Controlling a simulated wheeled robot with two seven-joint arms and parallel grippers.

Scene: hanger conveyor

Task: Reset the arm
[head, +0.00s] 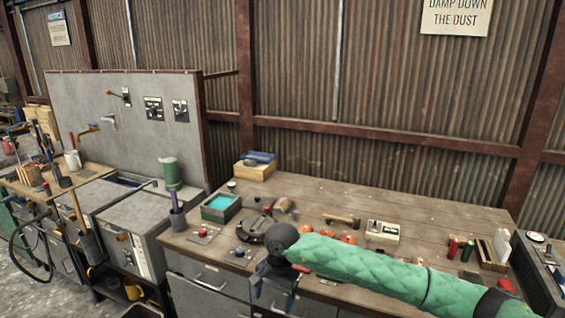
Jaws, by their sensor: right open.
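My right arm, in a green quilted sleeve, reaches in from the lower right of the head view. Its dark gripper (272,292) points down in front of the workbench's front edge, over the drawers. Its jaws are open and I see nothing between them. The wooden workbench (330,196) lies behind and under the arm, and the arm hides part of its top and front. My left gripper is not in view.
A tray with turquoise content (221,207), a cup with a purple tool (177,217), a small meter box (383,232) and several small parts crowd the bench. A sink unit (125,184) stands left. A corrugated wall (400,90) closes the back.

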